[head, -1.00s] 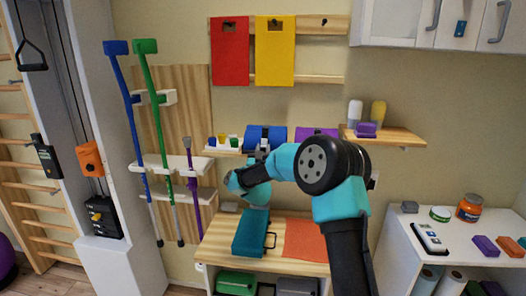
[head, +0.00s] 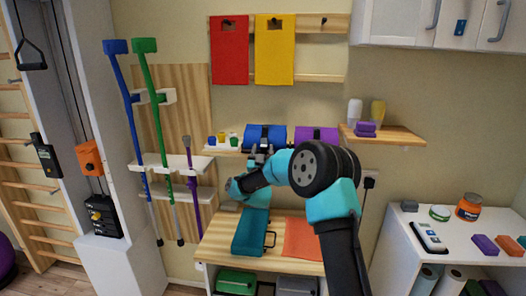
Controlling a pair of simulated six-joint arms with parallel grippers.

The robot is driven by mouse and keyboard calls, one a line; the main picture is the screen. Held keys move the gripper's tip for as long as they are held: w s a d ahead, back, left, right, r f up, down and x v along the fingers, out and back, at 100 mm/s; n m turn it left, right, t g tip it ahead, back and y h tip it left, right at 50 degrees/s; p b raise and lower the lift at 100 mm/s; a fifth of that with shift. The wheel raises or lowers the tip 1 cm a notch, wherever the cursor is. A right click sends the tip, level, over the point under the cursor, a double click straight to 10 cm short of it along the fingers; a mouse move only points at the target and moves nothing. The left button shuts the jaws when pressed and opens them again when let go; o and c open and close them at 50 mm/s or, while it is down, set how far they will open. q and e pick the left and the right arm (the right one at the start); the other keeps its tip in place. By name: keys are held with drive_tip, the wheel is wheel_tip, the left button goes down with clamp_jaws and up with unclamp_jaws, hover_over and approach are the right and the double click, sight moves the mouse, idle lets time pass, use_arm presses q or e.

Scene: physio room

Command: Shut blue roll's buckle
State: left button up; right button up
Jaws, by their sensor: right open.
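The blue roll (head: 275,133) lies on the wall shelf at the middle of the head view, beside a purple roll (head: 317,134). A dark strap band runs over the blue roll. Its buckle is too small to make out, and my gripper hides part of the roll's front. My right gripper (head: 258,151) is open, with its fingers pointing up just in front of the lower part of the blue roll. I cannot tell whether it touches the roll. My left gripper is not in view.
Small coloured items (head: 221,140) stand on the shelf left of the blue roll. Below, a teal case (head: 250,232) and an orange cloth (head: 304,240) lie on the wooden bench. A side shelf (head: 392,133) holds bottles and purple blocks.

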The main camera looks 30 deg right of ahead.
drive_tip(key=v, duration=1.7)
drive_tip(key=shift+s, duration=0.25)
drive_tip(key=shift+f+y, duration=0.1)
drive_tip(key=shift+y, duration=0.2)
drive_tip(key=s+a+f+n+g+y, duration=0.25)
drive_tip(key=f+y, duration=0.25)
drive_tip(key=f, duration=0.4)
drive_tip(key=s+a+f+n+g+y, duration=0.1)
drive_tip(key=a+f+g+y, duration=0.15)
drive_tip(key=f+y, duration=0.45)
drive_tip(key=s+a+f+n+g+y, duration=0.2)
drive_tip(key=a+f+y, duration=0.1)
drive_tip(key=f, duration=0.9)
drive_tip(key=s+a+f+g+y, duration=0.2)
drive_tip(key=s+f+g, duration=0.4)
drive_tip(key=s, duration=0.5)
drive_tip(key=s+a+f+g+y, duration=0.2)
drive_tip(key=s+f+g, duration=0.4)
drive_tip(key=s, duration=0.6)
drive_tip(key=shift+a, duration=0.9)
